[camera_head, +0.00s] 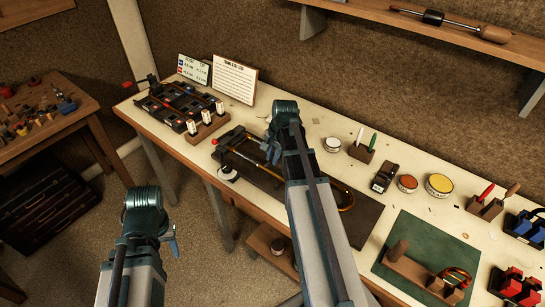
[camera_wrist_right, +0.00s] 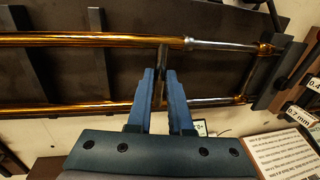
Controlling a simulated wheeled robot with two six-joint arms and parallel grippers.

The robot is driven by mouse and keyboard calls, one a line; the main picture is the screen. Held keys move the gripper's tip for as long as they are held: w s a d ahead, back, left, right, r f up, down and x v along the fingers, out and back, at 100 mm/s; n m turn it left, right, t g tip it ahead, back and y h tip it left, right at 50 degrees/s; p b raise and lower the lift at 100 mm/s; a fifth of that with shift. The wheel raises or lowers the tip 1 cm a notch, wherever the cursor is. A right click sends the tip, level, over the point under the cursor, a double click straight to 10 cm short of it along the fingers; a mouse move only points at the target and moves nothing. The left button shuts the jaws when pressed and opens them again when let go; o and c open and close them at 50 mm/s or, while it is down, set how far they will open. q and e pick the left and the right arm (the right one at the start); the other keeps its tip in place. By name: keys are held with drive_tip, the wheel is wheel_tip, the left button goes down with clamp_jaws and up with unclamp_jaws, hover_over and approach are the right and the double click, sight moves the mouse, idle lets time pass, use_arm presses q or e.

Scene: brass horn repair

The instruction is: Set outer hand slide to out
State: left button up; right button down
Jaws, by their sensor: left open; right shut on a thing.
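The brass outer hand slide (camera_wrist_right: 85,40) lies lengthwise over a dark cradle; in the head view part of it (camera_head: 346,203) shows beside my right arm. Its two tubes run left to right in the right wrist view. Silver inner tube (camera_wrist_right: 222,45) shows to the right of the outer tubes, up to brass end fittings at a dark block (camera_wrist_right: 274,76). My right gripper (camera_wrist_right: 160,84) is shut on the slide's cross brace (camera_wrist_right: 164,58); my arm mostly hides it in the head view. My left gripper (camera_head: 172,242) is open and empty, off the bench in front.
On the bench (camera_head: 318,133) stand a black parts tray (camera_head: 180,104), two sign cards (camera_head: 234,80), small tins (camera_head: 439,184) and a green mat (camera_head: 425,250) with a wooden holder. A side table (camera_head: 22,135) with loose parts stands at left. Floor is clear around my left gripper.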

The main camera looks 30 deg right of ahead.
drive_tip(key=s+d, duration=0.1)
drive_tip(key=s, duration=0.1)
drive_tip(key=s+d, duration=0.1)
drive_tip(key=s, duration=0.2)
drive_tip(key=s+d, duration=0.1)
drive_tip(key=s, duration=0.1)
drive_tip(key=shift+s, duration=0.25)
drive_tip(key=c, duration=0.8)
unclamp_jaws()
drive_tip(key=shift+s+d, duration=0.15)
drive_tip(key=shift+c, duration=0.2)
drive_tip(key=shift+r, duration=0.1)
